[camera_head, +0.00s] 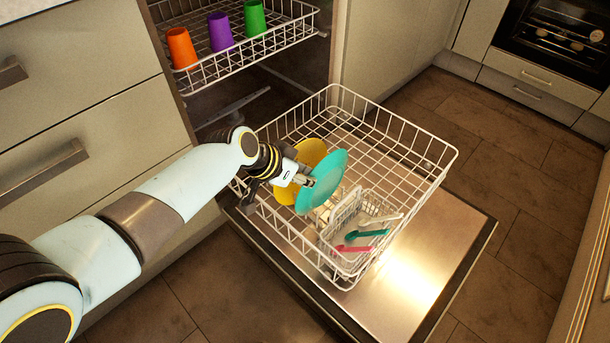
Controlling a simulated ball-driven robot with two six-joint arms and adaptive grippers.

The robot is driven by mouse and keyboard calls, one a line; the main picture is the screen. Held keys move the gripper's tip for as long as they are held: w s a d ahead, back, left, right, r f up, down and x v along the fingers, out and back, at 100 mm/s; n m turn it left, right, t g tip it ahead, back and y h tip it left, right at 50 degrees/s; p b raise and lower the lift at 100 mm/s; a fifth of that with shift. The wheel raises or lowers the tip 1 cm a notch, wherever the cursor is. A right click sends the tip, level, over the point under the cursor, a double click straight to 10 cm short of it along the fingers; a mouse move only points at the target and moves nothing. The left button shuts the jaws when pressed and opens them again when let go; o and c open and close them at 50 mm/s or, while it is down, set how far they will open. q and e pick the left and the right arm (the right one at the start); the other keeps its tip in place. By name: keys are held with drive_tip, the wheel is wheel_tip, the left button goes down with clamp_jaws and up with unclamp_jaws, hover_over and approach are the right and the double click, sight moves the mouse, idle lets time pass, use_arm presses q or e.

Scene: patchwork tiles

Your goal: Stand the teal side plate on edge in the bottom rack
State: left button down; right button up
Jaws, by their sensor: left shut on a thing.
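The teal side plate (324,178) is tilted up on edge over the left part of the bottom rack (420,158). My right gripper is not in view.
A cutlery basket (352,212) with several utensils, teal, pink and white, sits at the rack's near side. The rack's right and far parts are empty. The upper rack (262,45) holds orange, purple and green cups. The open door (447,247) lies below the bottom rack.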

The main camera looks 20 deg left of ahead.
use_arm(q)
drive_tip(key=shift+f, duration=0.35)
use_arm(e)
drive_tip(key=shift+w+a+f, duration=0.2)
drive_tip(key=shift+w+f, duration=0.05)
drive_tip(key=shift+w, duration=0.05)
use_arm(q)
drive_tip(key=shift+f+b, duration=0.2)
drive_tip(key=shift+b, duration=0.25)
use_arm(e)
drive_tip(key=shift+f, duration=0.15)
use_arm(q)
drive_tip(key=shift+f, duration=0.3)
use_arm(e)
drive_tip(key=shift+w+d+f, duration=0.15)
use_arm(q)
drive_tip(key=c, duration=1.5)
unclamp_jaws()
drive_tip(key=shift+o, duration=0.6)
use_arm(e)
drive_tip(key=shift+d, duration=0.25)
use_arm(q)
drive_tip(key=shift+s+a+r, duration=0.1)
drive_tip(key=shift+s+r, duration=0.05)
drive_tip(key=shift+r, duration=0.05)
drive_tip(key=v, duration=1.1)
drive_tip(key=shift+r, duration=0.25)
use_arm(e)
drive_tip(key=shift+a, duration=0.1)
